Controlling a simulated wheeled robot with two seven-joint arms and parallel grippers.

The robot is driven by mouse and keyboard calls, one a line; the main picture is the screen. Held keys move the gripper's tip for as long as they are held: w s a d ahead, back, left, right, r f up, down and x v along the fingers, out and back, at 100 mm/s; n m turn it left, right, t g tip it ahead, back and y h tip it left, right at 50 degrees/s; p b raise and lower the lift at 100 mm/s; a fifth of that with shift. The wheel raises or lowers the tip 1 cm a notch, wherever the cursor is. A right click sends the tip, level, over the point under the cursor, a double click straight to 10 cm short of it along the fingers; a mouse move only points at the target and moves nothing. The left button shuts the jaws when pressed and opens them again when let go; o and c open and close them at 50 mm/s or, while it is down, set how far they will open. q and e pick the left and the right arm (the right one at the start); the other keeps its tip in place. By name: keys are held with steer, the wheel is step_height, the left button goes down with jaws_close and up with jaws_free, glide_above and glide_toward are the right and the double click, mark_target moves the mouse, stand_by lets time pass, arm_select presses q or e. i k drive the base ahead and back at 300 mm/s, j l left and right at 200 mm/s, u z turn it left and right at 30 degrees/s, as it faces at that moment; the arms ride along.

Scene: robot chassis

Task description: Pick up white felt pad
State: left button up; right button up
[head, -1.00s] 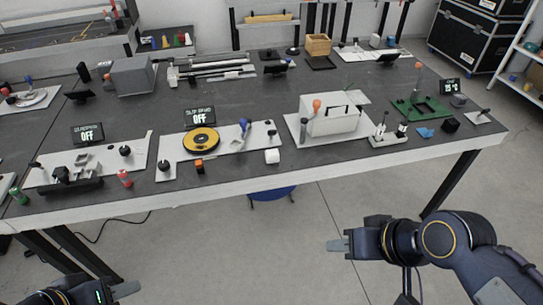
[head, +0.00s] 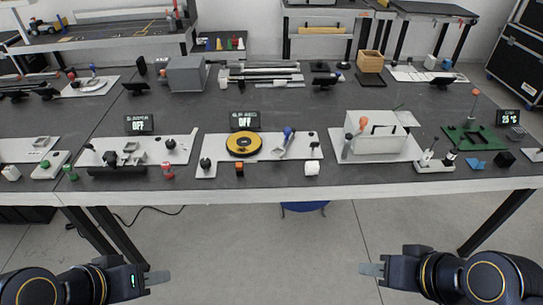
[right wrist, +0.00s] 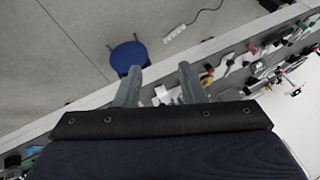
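I cannot single out a felt pad with certainty. A small white block-like piece (head: 312,168) sits at the front edge of the grey table (head: 350,95), right of the yellow disc; it may be the pad. My right gripper (head: 372,269) is in front of the table, below its edge and away from all objects. The right wrist view shows its two fingers (right wrist: 158,84) apart with nothing between them in grip. My left gripper (head: 157,277) is also in front of the table, apart from it; its fingers overlap from this side, so its opening does not show.
A white box (head: 377,137) with an orange-topped tool stands to the right. A green fixture (head: 472,136) is farther right. A blue stool (head: 304,206) is under the table. The floor in front is clear.

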mark_target(311, 168)
steer(key=i+j, duration=0.3)
steer(key=i, duration=0.2)
steer(key=i+j+z, duration=0.15)
steer(key=i, duration=0.35)
steer(key=j, duration=0.15)
